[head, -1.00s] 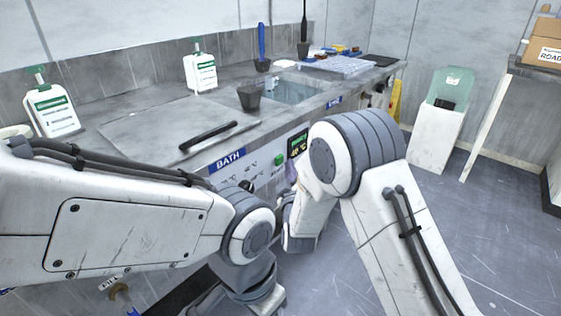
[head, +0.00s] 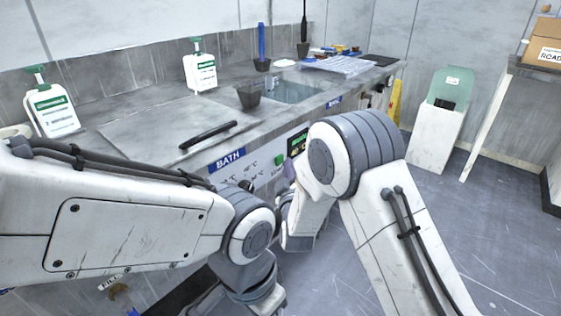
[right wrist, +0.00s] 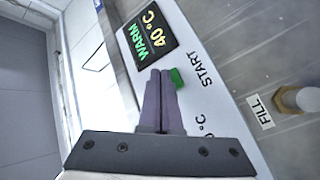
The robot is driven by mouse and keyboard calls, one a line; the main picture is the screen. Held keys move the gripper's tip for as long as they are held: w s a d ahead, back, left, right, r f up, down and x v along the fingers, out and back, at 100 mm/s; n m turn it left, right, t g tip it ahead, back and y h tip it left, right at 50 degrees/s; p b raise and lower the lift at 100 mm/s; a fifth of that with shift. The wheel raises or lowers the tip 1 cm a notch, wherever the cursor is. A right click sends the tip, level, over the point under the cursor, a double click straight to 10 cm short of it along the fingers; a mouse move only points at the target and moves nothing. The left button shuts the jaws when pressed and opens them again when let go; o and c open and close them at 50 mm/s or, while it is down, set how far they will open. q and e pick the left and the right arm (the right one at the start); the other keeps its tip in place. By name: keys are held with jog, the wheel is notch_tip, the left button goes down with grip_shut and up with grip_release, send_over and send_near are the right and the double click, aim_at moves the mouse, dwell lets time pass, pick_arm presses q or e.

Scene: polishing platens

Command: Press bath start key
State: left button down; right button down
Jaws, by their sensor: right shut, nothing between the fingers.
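The green start key (head: 280,159) is on the white front panel below the BATH label. In the right wrist view the key (right wrist: 177,78) sits beside the word START, just right of the fingertips and partly hidden by them. My right gripper (right wrist: 160,72) is shut with nothing between its fingers. Its tips are at the panel, very close to the key; I cannot tell whether they touch it. In the head view the right gripper (head: 289,170) is mostly hidden by my right arm. The display (right wrist: 149,36) reads WARM 40 °C. My left gripper is out of view.
The bath lid (head: 150,128) with a black handle (head: 208,135) lies above the panel. Two white bottles (head: 201,72) stand at the back of the bench. A brass-coloured fitting (right wrist: 298,98) sits beside the FILL label. The floor at right is mostly clear.

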jog(key=shift+w+a, duration=0.45)
jog(key=shift+a, duration=0.1)
dwell(0.8)
dwell(0.3)
jog(key=shift+s+d, duration=0.6)
jog(key=shift+d, duration=0.15)
jog(key=shift+s+d+b, duration=0.2)
jog(key=shift+s+d, duration=0.55)
jog(key=shift+d, duration=0.3)
jog(key=shift+s+d+b, duration=0.2)
jog(key=shift+s+d, duration=0.5)
jog(key=shift+d, duration=0.3)
